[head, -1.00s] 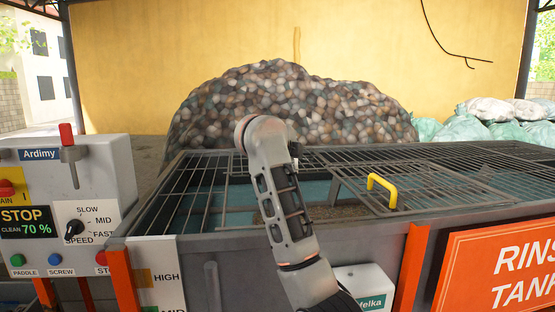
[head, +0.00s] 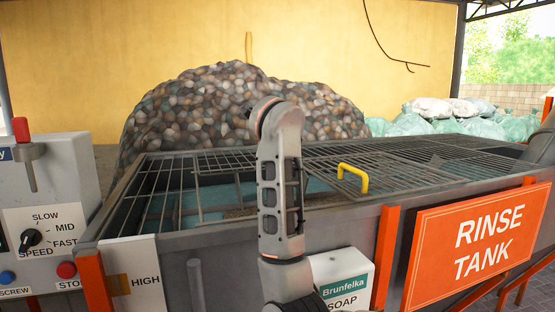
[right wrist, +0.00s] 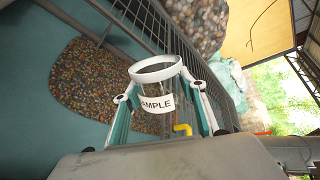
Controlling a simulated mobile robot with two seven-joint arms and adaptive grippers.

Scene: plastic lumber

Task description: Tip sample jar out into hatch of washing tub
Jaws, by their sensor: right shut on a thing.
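The sample jar (right wrist: 156,103) is clear with a white rim and a label reading "AMPLE". My right gripper (right wrist: 165,105) is shut on it, one finger on each side. The jar's open mouth faces the top of the right wrist view; its contents are not clear. The washing tub (head: 340,222) has a barred grate on top. Its hatch opening (head: 225,197) shows blue water and flakes left of the lid with a yellow handle (head: 353,178). In the head view my right arm stands in front of the opening and hides jar and gripper. My left gripper is not in view.
A control box (head: 45,195) with knob and buttons stands at the left. A white soap box (head: 343,275) hangs on the tub's front beside an orange "RINSE TANK" sign (head: 480,245). A flake heap (head: 190,105) and sacks (head: 440,120) lie behind the tub.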

